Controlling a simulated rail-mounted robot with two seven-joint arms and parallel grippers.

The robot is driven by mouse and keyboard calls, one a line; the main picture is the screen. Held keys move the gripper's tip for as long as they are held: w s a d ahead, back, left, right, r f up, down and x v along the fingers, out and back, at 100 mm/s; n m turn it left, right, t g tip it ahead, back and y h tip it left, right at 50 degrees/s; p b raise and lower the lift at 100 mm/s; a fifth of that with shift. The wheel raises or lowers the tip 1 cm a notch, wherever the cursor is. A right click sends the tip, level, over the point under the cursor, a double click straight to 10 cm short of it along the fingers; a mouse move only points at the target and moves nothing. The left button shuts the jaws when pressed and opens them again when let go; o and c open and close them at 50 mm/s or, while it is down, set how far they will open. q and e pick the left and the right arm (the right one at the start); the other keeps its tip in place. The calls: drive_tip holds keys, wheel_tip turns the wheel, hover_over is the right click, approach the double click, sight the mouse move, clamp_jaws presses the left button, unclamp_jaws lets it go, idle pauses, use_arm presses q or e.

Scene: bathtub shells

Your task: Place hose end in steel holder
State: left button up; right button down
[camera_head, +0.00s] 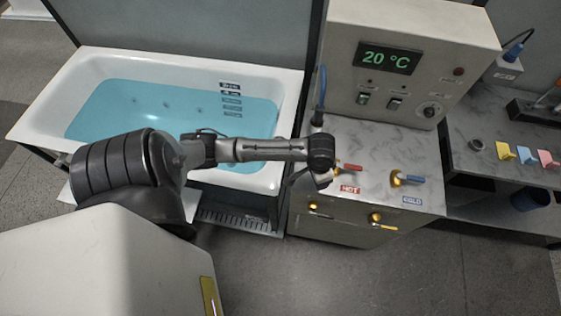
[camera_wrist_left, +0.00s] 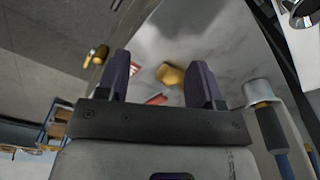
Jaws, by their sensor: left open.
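A blue hose (camera_head: 322,88) hangs down the left side of the control cabinet, with a dark end (camera_head: 317,118) at the counter's back left corner. In the left wrist view a dark cylinder with a pale top (camera_wrist_left: 270,125) and a blue hose (camera_wrist_left: 284,165) stand right of the fingers, outside them. My left gripper (camera_head: 323,181) is over the counter by the hot tap; its fingers are largely hidden in the head view. In the left wrist view the gripper (camera_wrist_left: 161,80) is open and empty. I cannot identify the steel holder for sure. My right gripper is not in view.
A yellow tap body (camera_wrist_left: 170,75) shows between and beyond the fingers. A water-filled bathtub (camera_head: 90,58) stands left. A right-hand bench holds a small round metal piece (camera_head: 476,144) and coloured blocks.

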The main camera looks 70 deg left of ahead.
use_arm(q)
drive_tip(key=s+d+r+m+t, duration=0.1)
drive_tip(key=s+d, duration=0.4)
drive_tip(key=s, duration=0.3)
drive_tip(key=s+d+r+m+t, duration=0.1)
drive_tip(key=s+d+r, duration=0.1)
drive_tip(key=s+d, duration=0.3)
drive_tip(key=s, duration=0.3)
drive_tip(key=shift+s+d+t, duration=0.25)
drive_tip(key=shift+d+t, duration=0.05)
drive_tip(key=shift+d, duration=0.1)
wheel_tip(320, 180, up, 15)
drive_tip(key=p, duration=1.5)
drive_tip(key=shift+r, duration=0.2)
